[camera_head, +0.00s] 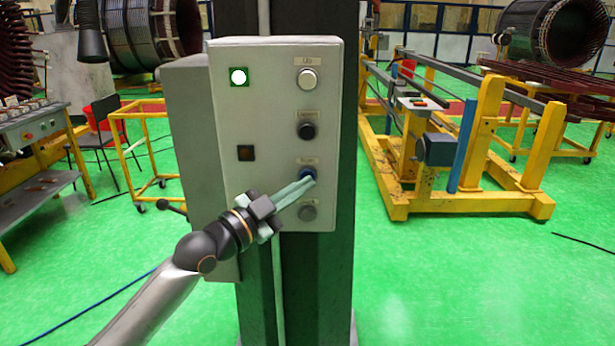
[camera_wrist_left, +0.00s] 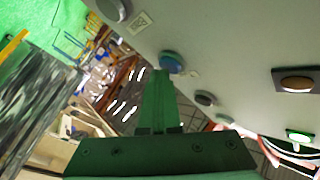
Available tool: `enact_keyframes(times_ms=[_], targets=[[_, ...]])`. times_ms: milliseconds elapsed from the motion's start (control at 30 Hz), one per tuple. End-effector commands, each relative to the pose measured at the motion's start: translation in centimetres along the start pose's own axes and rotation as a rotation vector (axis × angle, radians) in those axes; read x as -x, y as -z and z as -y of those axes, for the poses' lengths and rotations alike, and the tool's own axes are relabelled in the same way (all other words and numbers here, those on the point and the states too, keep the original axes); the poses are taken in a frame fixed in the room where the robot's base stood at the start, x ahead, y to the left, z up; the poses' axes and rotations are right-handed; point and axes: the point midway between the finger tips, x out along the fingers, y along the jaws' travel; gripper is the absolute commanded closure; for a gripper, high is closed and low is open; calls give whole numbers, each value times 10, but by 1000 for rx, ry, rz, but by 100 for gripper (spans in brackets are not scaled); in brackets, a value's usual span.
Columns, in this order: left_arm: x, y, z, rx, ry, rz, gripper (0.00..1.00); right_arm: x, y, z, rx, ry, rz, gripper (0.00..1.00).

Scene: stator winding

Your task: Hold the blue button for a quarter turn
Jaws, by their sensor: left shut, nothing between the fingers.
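The blue button (camera_head: 306,172) is on the front of a grey control box (camera_head: 270,95), third down in the right-hand column. It also shows in the left wrist view (camera_wrist_left: 172,62), just beyond my fingertips. My left gripper (camera_head: 312,181) reaches in from the lower left, its pale green fingers shut together and empty. The fingertips are at the lower edge of the blue button and partly cover it in the head view. They look very close to it or touching; I cannot tell whether it is pressed in. My right gripper is not in view.
A white button (camera_head: 308,79) and a black button (camera_head: 306,130) sit above, a grey button (camera_head: 308,212) below. A green lamp (camera_head: 239,76) is lit; an amber lamp (camera_head: 246,153) looks dark. A yellow frame (camera_head: 480,150) stands to the right. Green floor lies around the column.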

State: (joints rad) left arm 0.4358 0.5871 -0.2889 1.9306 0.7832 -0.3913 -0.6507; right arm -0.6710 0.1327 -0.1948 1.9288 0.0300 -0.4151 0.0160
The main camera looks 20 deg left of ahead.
Motion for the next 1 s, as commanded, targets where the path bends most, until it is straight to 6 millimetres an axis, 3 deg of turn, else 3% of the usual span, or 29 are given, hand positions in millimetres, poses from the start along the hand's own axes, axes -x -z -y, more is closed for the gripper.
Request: enact_keyframes(times_ms=[567, 1000], targets=[[10, 7, -7, 1, -1, 0, 100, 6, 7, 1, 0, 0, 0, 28], [38, 29, -27, 1, -2, 0, 100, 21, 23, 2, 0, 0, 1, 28]])
